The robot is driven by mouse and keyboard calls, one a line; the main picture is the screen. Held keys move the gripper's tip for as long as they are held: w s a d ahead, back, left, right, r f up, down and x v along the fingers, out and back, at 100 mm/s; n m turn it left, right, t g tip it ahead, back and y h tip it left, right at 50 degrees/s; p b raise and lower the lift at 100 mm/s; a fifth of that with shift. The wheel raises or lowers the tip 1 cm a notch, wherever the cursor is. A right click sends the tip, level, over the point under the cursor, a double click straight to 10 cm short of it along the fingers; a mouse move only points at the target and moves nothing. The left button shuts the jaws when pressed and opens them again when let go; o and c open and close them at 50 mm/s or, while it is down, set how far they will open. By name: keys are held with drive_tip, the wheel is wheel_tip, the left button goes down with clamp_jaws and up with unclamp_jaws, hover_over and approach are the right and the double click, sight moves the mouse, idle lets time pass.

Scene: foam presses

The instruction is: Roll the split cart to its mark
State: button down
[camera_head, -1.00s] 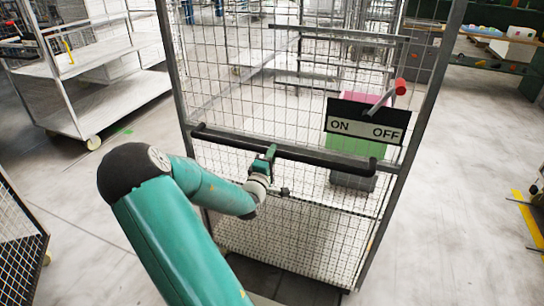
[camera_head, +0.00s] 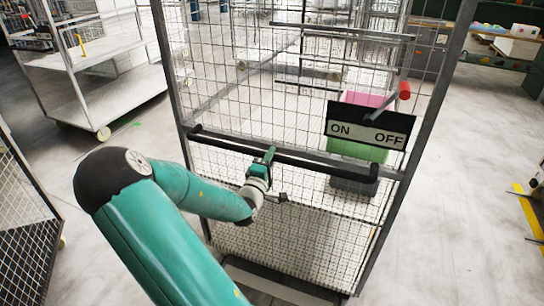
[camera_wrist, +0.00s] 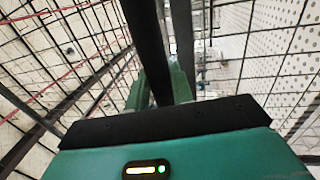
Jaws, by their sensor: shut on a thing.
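The split cart (camera_head: 290,110) is a tall cage of grey posts and wire mesh, standing upright in the middle of the head view. A black push bar (camera_head: 310,161) runs across its near side. My gripper (camera_head: 268,157) is shut on this bar, left of its middle. In the wrist view the bar (camera_wrist: 148,50) passes between my gripper's green fingers (camera_wrist: 160,85). An ON/OFF sign (camera_head: 368,127) and a lever with a red end (camera_head: 404,90) are on the cart's right side. Pink and green crates (camera_head: 360,150) show behind the sign. I cannot make out the floor mark for the cart.
A white shelf cart (camera_head: 95,75) stands at the back left. A mesh cage (camera_head: 28,235) is close at the left edge. A yellow floor line (camera_head: 528,212) lies at the right. A green bench (camera_head: 485,60) is at the back right. Pale floor right of the cart is clear.

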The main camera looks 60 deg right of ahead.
drive_tip(key=shift+a+r, duration=0.15)
drive_tip(key=shift+r, duration=0.1)
drive_tip(key=shift+a, duration=0.1)
drive_tip(key=c, duration=1.2)
unclamp_jaws()
drive_tip(key=shift+s+a+r, duration=0.1)
drive_tip(key=shift+a, duration=0.1)
drive_tip(key=shift+c, duration=0.2)
drive_tip(key=v, duration=1.3)
drive_tip(key=shift+a+f, duration=0.3)
drive_tip(key=shift+a, duration=0.05)
